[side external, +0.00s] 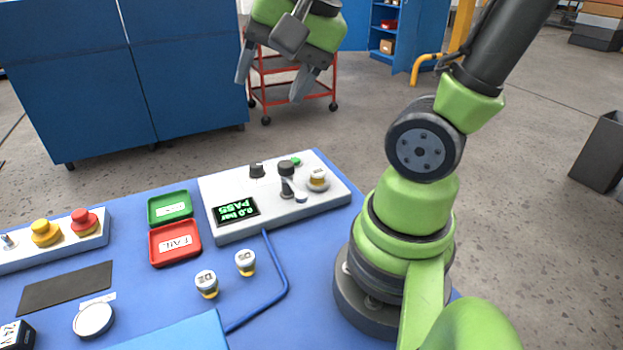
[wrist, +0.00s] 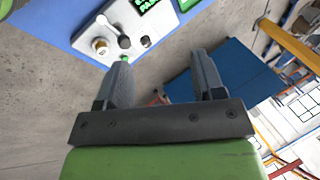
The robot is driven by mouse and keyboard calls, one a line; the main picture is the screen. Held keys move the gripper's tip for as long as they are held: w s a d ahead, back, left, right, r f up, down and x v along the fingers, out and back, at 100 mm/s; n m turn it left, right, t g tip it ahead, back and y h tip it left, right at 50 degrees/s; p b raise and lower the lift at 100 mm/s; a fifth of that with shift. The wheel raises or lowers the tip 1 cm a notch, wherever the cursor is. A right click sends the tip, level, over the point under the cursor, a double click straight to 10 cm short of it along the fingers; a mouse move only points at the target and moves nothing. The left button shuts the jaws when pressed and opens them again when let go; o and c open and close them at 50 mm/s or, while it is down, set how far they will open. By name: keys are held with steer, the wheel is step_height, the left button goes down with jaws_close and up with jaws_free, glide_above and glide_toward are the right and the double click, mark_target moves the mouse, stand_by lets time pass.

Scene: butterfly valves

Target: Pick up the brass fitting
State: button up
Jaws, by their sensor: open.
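Three small round pieces with white tops and brass-coloured sides are in the side view. One brass fitting (side external: 206,284) and a second brass fitting (side external: 245,262) stand apart on the blue mat. A third brass fitting (side external: 318,180) sits on the right end of the grey test box (side external: 232,227); it also shows in the wrist view (wrist: 100,46). Which one the task means I cannot tell. My gripper (side external: 269,88) is open and empty, high up beyond the test box, away from all three. Its fingers (wrist: 160,57) show nothing between them.
A green tray (side external: 170,219) and a red FAIL tray (side external: 160,256) lie left of the test box. A blue tube (side external: 283,272) curves across the mat. A button box (side external: 60,240) stands at far left. The test box display reads PASS.

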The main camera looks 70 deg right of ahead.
steer(key=w+d+f+m+g, duration=0.2)
steer(key=d+f+m, duration=0.2)
steer(key=d+m, duration=0.3)
steer(key=m+g, duration=0.3)
steer(key=m, duration=1.3)
glide_above(319, 171)
steer(key=f, duration=1.5)
steer(key=shift+w+a, duration=0.15)
steer(key=shift+w, duration=0.1)
steer(key=shift+s+f, duration=0.15)
steer(key=shift+f, duration=1.25)
steer(key=shift+s+f, duration=0.1)
steer(key=shift+f, duration=1.3)
steer(key=c, duration=1)
steer(key=shift+r, duration=0.1)
